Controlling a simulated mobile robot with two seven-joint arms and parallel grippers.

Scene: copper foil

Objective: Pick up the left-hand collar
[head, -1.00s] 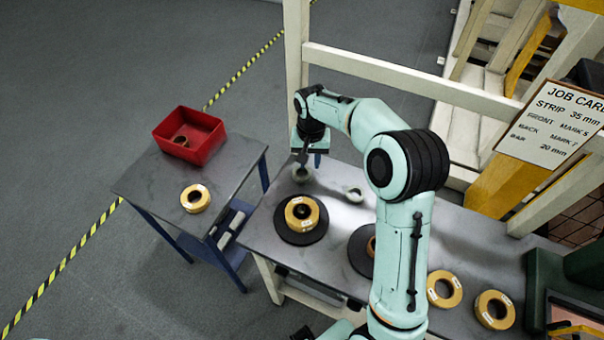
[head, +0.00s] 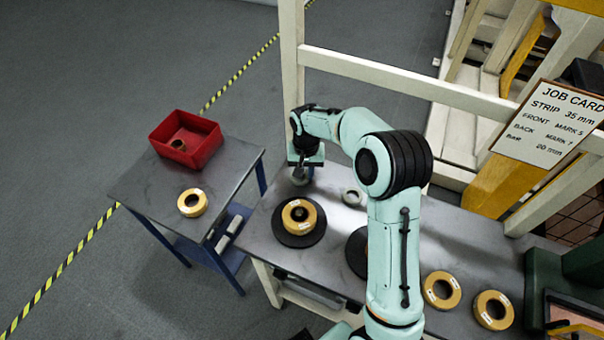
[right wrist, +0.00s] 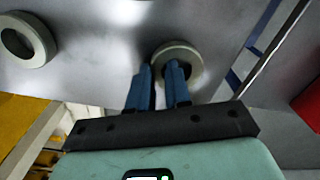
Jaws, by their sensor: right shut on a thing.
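The left-hand collar (head: 299,180) is a small grey ring at the back left of the grey bench. It shows in the right wrist view (right wrist: 189,56) under my fingertips. My right gripper (head: 301,170) is down at this collar, shut on its ring wall. In the right wrist view its blue fingers (right wrist: 159,70) straddle the wall, one over the hole and one outside. The collar seems to rest on the bench still. A second grey collar (head: 352,197) lies to the right, also in the right wrist view (right wrist: 27,40). My left gripper is not seen.
A yellow tape roll (head: 299,215) sits on a black disc (head: 283,236) just in front. A second black disc (head: 357,252) is partly behind my arm. More rolls (head: 442,290) lie at right. A side table (head: 232,163) holds a red bin (head: 207,145). A white frame post (head: 292,60) stands behind.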

